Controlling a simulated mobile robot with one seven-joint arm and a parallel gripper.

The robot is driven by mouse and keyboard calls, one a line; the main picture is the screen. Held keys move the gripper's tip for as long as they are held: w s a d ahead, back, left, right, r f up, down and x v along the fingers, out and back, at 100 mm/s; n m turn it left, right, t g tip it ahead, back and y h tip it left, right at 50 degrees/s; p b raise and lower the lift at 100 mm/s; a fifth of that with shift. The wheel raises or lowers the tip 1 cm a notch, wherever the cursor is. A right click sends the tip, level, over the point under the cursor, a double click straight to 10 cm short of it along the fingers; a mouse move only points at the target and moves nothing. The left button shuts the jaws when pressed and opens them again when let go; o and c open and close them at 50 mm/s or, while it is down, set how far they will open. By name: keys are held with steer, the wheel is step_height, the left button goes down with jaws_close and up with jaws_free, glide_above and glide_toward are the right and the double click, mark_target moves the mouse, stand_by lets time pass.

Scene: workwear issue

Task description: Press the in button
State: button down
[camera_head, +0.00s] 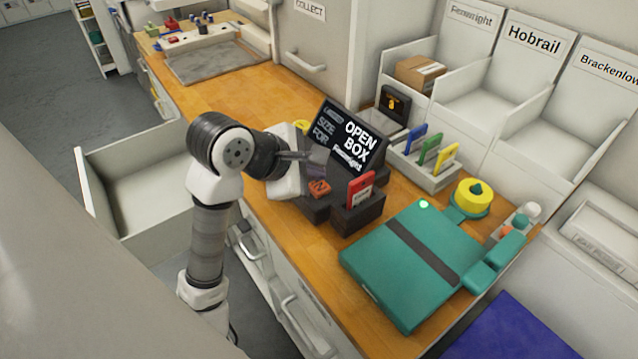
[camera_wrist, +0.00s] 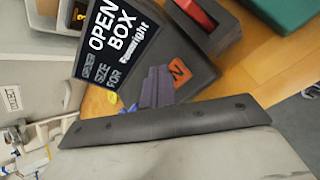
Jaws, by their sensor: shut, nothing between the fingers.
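The orange in button (camera_head: 319,187) sits on a dark console base below a tilted screen (camera_head: 347,138) reading "OPEN BOX". In the wrist view the button (camera_wrist: 179,71) shows a dark marking, partly cut off by my fingers. My gripper (camera_head: 319,158) is shut and empty, just above and behind the button in the head view. In the wrist view its grey-purple fingers (camera_wrist: 157,86) are together, immediately left of the button. I cannot tell whether they touch the console; they do not cover the button's middle.
A red card stands in a dark holder (camera_head: 357,218) right of the button. A teal device (camera_head: 412,262) lies further right. Blue, green and yellow cards stand in a rack (camera_head: 437,179) behind. Labelled bins line the wall.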

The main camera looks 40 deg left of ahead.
mark_target(313, 188)
steer(key=shift+f+b, duration=1)
steer(key=shift+b, duration=0.9)
stand_by(0.9)
steer(key=shift+r, duration=1)
steer(key=shift+r, duration=0.1)
steer(key=shift+r+p, duration=1.05)
steer(key=shift+r, duration=1.35)
